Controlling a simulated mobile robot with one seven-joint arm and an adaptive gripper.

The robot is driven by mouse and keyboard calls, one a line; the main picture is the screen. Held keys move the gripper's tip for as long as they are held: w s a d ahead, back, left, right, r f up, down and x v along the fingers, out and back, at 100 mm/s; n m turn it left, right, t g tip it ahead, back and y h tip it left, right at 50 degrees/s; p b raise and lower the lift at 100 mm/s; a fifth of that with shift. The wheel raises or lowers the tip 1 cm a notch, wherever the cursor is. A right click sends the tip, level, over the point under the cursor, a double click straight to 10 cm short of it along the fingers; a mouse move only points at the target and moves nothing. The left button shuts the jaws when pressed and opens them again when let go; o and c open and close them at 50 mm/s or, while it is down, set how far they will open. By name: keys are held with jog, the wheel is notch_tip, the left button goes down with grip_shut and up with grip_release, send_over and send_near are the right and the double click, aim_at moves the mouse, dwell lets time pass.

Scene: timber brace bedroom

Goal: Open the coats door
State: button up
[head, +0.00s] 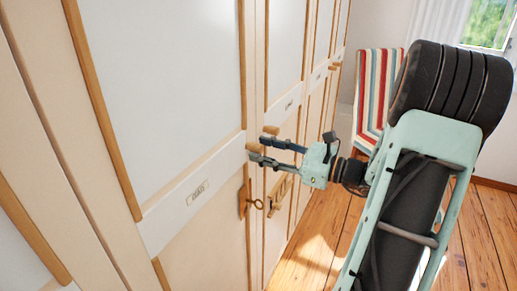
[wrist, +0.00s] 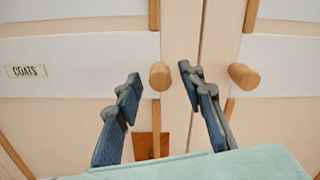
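The coats door is a pale wardrobe door (head: 185,90) with wood trim, and it looks closed. Its white band carries a COATS label (wrist: 27,71), which shows small in the head view (head: 198,192). Its round wooden knob (wrist: 159,76) is at the door's right edge. My gripper (head: 258,148) is open and empty, its fingers pointing at the wardrobe. In the wrist view my gripper (wrist: 160,75) has a fingertip on each side of the knob, with gaps. I cannot tell how deep the knob sits between them.
The neighbouring door has its own knob (wrist: 243,75), just right of my right finger. A striped chair (head: 371,95) stands behind my arm. Wooden floor (head: 315,235) is clear along the wardrobe.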

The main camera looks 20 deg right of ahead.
jog(key=shift+x, duration=0.95)
jog(key=shift+c, duration=0.3)
grip_shut()
